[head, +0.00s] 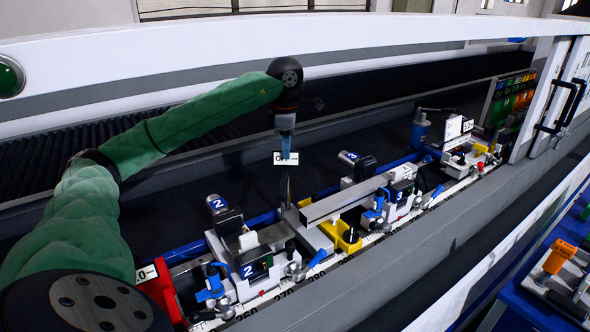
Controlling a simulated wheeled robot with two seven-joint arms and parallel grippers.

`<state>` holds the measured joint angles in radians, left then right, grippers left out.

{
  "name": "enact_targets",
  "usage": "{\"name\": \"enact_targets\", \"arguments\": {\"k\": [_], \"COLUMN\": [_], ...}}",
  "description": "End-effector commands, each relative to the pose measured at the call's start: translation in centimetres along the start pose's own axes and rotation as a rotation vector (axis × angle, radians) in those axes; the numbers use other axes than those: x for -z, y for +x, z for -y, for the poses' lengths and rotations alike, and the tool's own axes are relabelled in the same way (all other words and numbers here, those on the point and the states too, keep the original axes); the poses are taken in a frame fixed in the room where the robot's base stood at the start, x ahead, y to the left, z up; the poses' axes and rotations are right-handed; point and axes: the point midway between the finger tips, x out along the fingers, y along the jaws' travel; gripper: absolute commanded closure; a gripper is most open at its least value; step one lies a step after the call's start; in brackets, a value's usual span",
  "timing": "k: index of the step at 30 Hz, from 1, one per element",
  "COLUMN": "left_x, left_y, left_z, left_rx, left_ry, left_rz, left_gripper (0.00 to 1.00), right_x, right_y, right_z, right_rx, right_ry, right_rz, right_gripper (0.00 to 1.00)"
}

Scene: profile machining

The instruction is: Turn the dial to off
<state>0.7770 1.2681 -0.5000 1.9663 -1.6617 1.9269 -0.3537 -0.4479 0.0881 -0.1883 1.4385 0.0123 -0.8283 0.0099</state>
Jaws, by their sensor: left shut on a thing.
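My left gripper (286,143) reaches in over the machine bed, pointing down, and is shut. A small white plate lettered OFF (286,158) is at its fingertips, and the fingers appear shut on it. I cannot make out a dial there; the fingers hide what lies between them. A black knob (350,235) on a yellow block (341,232) stands to the lower right, apart from the gripper. My right gripper is not in view.
Below the gripper, clamp units (254,262) and a long metal profile (343,204) line a numbered scale rail. A red block with a white label (158,287) is at lower left. Further clamps (462,145) stand at right. The dark bed behind is clear.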

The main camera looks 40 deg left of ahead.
Motion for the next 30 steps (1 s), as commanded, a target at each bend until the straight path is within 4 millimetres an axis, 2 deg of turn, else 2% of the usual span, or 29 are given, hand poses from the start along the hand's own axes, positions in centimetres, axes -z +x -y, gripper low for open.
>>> {"name": "enact_targets", "arguments": {"k": [6,18,30], "left_x": [0.0,0.0,0.0], "left_y": [0.0,0.1,0.1], "left_z": [0.0,0.0,0.0], "left_rx": [-0.001,-0.001,-0.001], "left_ry": [0.153,0.195,0.542], "left_rz": [0.000,0.000,0.000], "left_gripper": [1.00,1.00,1.00], "right_x": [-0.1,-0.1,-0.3], "right_y": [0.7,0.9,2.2], "right_z": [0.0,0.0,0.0], "right_rx": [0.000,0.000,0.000], "right_ry": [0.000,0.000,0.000], "right_rz": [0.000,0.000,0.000], "right_gripper": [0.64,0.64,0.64]}}
